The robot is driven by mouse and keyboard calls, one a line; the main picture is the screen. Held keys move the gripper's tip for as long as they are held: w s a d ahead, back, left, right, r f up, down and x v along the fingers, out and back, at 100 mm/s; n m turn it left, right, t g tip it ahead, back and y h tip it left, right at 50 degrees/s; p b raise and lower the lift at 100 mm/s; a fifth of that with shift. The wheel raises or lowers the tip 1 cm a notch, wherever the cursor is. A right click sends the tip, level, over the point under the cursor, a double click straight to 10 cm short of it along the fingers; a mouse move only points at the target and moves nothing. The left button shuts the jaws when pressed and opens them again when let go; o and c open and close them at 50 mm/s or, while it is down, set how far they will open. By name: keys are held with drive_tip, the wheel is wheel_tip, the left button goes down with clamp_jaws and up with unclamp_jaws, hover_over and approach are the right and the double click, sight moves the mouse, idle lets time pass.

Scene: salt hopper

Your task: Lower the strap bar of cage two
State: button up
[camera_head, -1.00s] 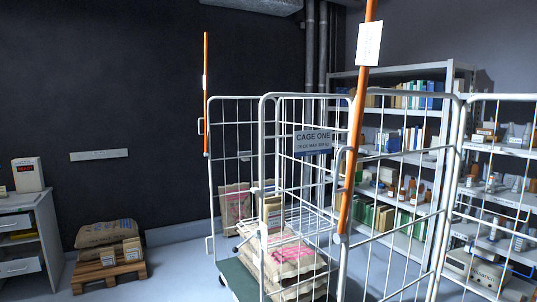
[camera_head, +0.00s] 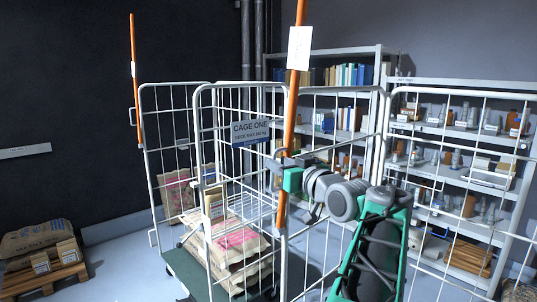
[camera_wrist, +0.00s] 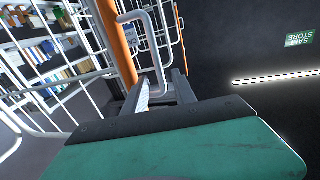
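An orange strap bar (camera_head: 291,110) with a white tag stands nearly upright at the front post of the cage in the middle. No cage two sign is readable, so I cannot tell for sure that this bar is cage two's. My gripper (camera_head: 280,168) is level with the bar's lower part. In the wrist view, a white loop handle (camera_wrist: 157,58) stands beside the orange bar and reaches down between my gripper's two fingers (camera_wrist: 164,86). The fingers are apart; I see no clear grip on the handle. The bar passes just left of the fingers.
The cage signed CAGE ONE (camera_head: 250,132) holds stacked sacks (camera_head: 238,240). A second orange bar (camera_head: 135,80) stands upright at its far left. Shelves (camera_head: 400,82) fill the back right. A pallet (camera_head: 45,278) with sacks is at the lower left. Floor between pallet and cage is clear.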

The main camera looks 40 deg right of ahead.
drive_tip(key=w+d+p, duration=0.1)
drive_tip(key=w+p, duration=0.1)
drive_tip(key=w, duration=0.4)
drive_tip(key=shift+c, duration=0.5)
clamp_jaws()
idle(0.8)
